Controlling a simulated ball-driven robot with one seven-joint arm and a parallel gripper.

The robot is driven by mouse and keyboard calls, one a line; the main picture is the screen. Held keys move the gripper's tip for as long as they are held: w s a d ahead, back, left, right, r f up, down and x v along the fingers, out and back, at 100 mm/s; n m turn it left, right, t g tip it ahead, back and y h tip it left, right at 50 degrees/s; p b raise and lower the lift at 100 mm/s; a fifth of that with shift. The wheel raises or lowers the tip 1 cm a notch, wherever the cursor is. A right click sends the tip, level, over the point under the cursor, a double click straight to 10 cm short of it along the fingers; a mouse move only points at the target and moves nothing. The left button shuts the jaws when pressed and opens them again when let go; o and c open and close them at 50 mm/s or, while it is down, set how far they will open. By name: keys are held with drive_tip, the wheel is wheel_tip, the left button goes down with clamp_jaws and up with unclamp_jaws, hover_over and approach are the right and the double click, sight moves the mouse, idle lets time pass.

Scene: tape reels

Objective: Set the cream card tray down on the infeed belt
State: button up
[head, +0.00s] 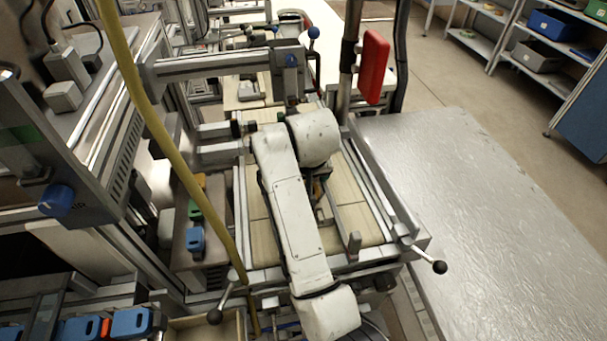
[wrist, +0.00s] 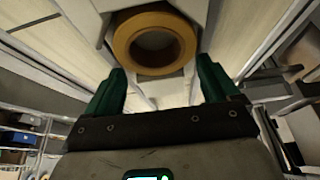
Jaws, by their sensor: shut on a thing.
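My gripper (wrist: 160,68) shows in the wrist view with its two green fingers apart. It is shut on the cream card tray (wrist: 201,14), whose pale edges show only in part beyond the fingertips. A tan ring-shaped tape reel (wrist: 124,38) sits at the tray, between and beyond the fingers. The infeed belt (head: 262,240) has pale cream panels between metal rails. It lies under my arm in the head view and also shows behind the tray in the wrist view (wrist: 75,45). My arm hides the tray and most of my gripper in the head view; the tray's height above the belt is unclear.
Metal rails with black-knobbed levers (head: 439,267) flank the belt. A red box (head: 374,67) on a post stands beyond it. A bare silver table (head: 490,215) lies to the right. Blue items (head: 130,322) sit at lower left. A yellow hose (head: 165,135) crosses the left side.

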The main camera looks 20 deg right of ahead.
drive_tip(key=shift+f, duration=0.1)
drive_tip(key=o, duration=0.9)
drive_tip(key=v, duration=1.2)
drive_tip(key=shift+p, duration=0.4)
